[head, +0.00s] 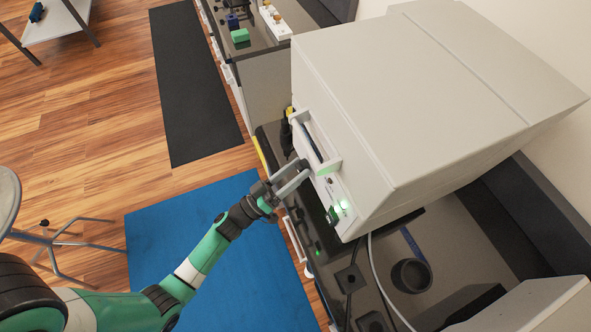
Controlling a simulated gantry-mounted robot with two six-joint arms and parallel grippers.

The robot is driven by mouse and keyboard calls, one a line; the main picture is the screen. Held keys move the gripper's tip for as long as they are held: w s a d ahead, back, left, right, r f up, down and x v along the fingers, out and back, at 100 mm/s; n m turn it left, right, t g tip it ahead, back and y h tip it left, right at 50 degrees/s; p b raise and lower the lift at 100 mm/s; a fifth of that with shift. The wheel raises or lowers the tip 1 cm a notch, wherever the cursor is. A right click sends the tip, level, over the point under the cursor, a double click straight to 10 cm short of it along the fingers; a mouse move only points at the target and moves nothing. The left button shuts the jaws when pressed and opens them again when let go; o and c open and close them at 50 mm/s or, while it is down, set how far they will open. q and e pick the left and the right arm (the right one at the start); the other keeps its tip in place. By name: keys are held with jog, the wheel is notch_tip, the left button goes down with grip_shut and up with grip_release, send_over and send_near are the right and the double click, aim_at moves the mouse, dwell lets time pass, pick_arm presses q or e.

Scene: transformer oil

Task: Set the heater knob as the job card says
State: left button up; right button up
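A large beige box-shaped appliance (420,90) stands on the dark bench. Its front faces left and carries a handle and a lower panel with a green light (345,204). A small dark round part (330,181) shows on the panel above the light; I cannot tell if it is the heater knob. My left gripper (304,171) is at the front of the appliance, just left of this panel. Its two grey fingers are apart with nothing seen between them. Contact with the panel cannot be judged. No readable job card shows. My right gripper is out of view.
The dark bench top (465,245) holds a dark round cup (411,275) and a pale cable (374,265) right of the appliance's front. A green block (240,35) sits on the far bench. A blue mat (225,255) lies on the floor, with a stool at left.

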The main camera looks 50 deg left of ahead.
pick_arm(q)
grip_shut()
jog(key=shift+m, duration=0.4)
jog(key=m+g+h, duration=0.1)
jog(key=m+h, duration=0.2)
jog(key=m, duration=0.5)
jog(key=m+g+h+b, duration=0.1)
jog(key=m+g+h, duration=0.1)
jog(key=m, duration=0.5)
jog(key=a+m+g+h+b, duration=0.1)
jog(key=m+g+h, duration=0.1)
jog(key=m+h, duration=0.3)
jog(key=shift+w+r+m, duration=0.1)
jog(key=shift+m, duration=0.8)
jog(key=shift+w+r+m, duration=0.1)
jog(key=shift+m, duration=0.8)
jog(key=m+g, duration=0.1)
jog(key=m, duration=0.3)
jog(key=shift+r+g+p, duration=0.15)
jog(key=shift+g+p, duration=0.15)
jog(key=shift+g, duration=0.1)
jog(key=shift+a+m+g+p, duration=0.1)
jog(key=shift+m+g+p, duration=0.35)
jog(key=shift+m, duration=0.95)
